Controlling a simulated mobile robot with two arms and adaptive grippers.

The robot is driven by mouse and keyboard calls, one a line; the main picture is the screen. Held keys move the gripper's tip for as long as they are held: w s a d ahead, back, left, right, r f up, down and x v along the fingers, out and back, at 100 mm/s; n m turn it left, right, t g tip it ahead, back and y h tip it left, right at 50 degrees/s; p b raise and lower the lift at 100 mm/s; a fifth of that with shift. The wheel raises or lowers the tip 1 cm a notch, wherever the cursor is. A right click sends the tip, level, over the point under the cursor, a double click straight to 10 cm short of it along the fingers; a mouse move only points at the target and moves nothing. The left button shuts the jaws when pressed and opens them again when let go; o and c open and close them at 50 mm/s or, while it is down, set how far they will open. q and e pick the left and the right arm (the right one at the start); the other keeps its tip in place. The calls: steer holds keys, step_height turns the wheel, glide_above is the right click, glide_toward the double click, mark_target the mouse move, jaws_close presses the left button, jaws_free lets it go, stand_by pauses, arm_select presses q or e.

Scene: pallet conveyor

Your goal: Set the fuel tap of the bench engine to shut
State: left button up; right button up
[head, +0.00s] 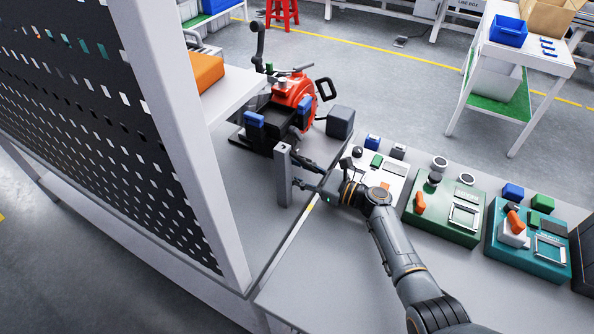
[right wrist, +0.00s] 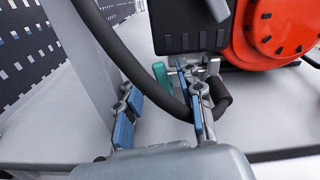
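The bench engine (head: 292,97), orange-red and black, stands on the bench in the head view; its orange housing (right wrist: 275,30) fills the upper right of the wrist view. A small teal lever (right wrist: 162,78), which looks like the fuel tap handle, shows below the black block, beside metal fittings (right wrist: 200,70). My right gripper (right wrist: 160,100) is open, its blue-padded fingers apart, with the lever appearing beyond and between them. A black hose (right wrist: 120,60) crosses between the fingers in the picture. I cannot tell whether anything touches. My left gripper is not in view.
A grey post (head: 283,175) stands beside my right gripper. A white frame with a perforated panel (head: 100,110) borders the left. Several control boxes, including a green one (head: 445,215), line the bench at right. The bench front (head: 330,270) is clear.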

jaws_close()
steer(key=shift+s+a+f+n+b, duration=0.15)
steer(key=shift+f+n+b, duration=0.2)
steer(key=shift+n+b, duration=0.45)
steer(key=shift+b, duration=0.5)
steer(key=shift+s+r+n, duration=0.15)
steer(key=shift+r+n, duration=0.05)
steer(key=shift+n, duration=0.5)
steer(key=shift+o, duration=0.2)
jaws_free()
